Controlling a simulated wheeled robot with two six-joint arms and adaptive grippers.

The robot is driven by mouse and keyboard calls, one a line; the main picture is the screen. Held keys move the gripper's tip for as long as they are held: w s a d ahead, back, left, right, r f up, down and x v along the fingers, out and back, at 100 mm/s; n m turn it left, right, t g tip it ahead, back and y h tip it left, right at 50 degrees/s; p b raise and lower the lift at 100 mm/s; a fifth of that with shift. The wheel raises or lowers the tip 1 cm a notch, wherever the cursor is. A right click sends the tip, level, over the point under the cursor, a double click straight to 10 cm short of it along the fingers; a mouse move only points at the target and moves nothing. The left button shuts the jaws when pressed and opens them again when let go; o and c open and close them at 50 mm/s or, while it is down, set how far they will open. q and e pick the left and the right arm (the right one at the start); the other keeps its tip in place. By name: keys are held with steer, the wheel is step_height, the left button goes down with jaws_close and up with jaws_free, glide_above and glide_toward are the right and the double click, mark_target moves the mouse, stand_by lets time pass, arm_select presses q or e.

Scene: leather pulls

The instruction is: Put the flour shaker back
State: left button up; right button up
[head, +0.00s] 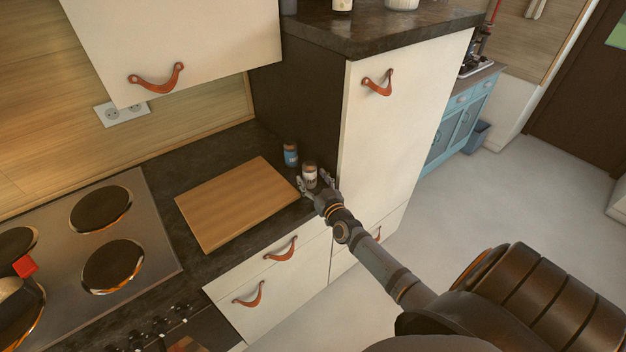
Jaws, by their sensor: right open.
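My right gripper (316,184) reaches in from the lower right to the dark counter beside the tall cabinet. It is open, with its fingers on either side of a small jar with a pale label and brownish top (310,172), which looks like a shaker. The jar stands upright; its base is partly hidden by the gripper, and I cannot tell whether the fingers touch it. A second small jar with a blue label (291,155) stands just behind it to the left. The labels are too small to read. My left gripper is not in view.
A wooden cutting board (240,203) lies left of the jars, and a hob (105,235) is further left. The tall cream cabinet (392,130) stands close on the right. A wall cupboard (175,40) hangs above. Little bare counter shows around the jars.

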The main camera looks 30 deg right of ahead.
steer(key=shift+r, duration=0.35)
steer(key=s+a+p, duration=0.1)
steer(key=s+p, duration=0.1)
steer(key=s, duration=1)
steer(key=shift+a+f, duration=0.15)
steer(key=shift+a, duration=0.2)
steer(key=s+a+f+n+g+y, duration=0.1)
steer(key=s+f+g, duration=0.45)
steer(key=f, duration=0.95)
steer(key=s+f+g, duration=0.3)
steer(key=s+f, duration=0.5)
steer(key=f, duration=0.6)
steer(key=s+a+f+g, duration=0.2)
steer(key=s+f, duration=0.3)
steer(key=s, duration=0.3)
steer(key=s+a+f+g, duration=0.2)
steer(key=s+f+g, duration=0.1)
steer(key=s, duration=0.5)
steer(key=s+a+f+n+g, duration=0.1)
steer(key=s+a+f+g, duration=0.1)
steer(key=s+f, duration=0.4)
steer(key=shift+s+f+g+y, duration=0.35)
steer(key=shift+s+g, duration=0.2)
steer(key=shift+s, duration=0.55)
